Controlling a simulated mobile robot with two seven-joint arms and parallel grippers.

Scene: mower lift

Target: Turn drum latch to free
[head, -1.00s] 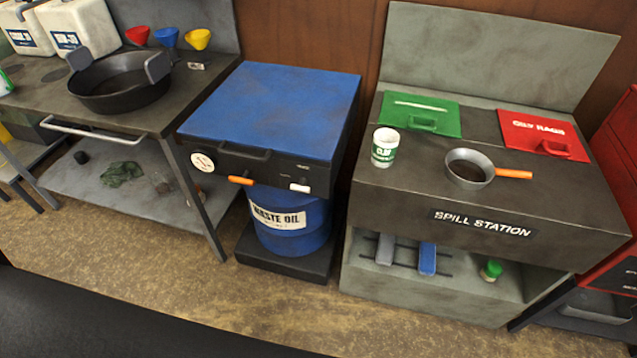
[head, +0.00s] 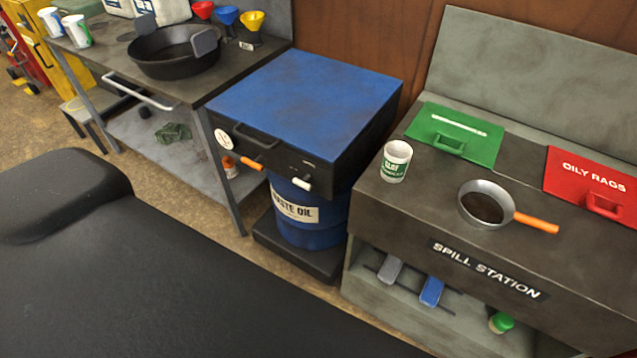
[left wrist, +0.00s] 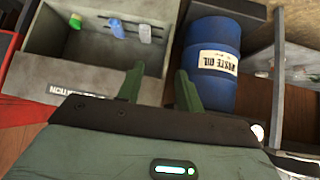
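The blue waste oil drum (head: 310,228) stands under a black cabinet with a blue top (head: 305,95). The cabinet front has an orange handle (head: 252,162) at left and a small white handle (head: 302,183) at right; I cannot tell which one is the drum latch. In the left wrist view the drum (left wrist: 212,65) is to the right of my left gripper (left wrist: 157,86). Its two green fingers are apart with nothing between them, and the handles are not clearly visible there. My right gripper is in neither view.
The spill station (head: 400,215) stands to the right, with a white-green cup (head: 396,160) and an orange-handled pan (head: 488,204) on top. A bench (head: 115,68) with a black basin (head: 172,55) stands left. A large black shape (head: 130,265) fills the lower left foreground.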

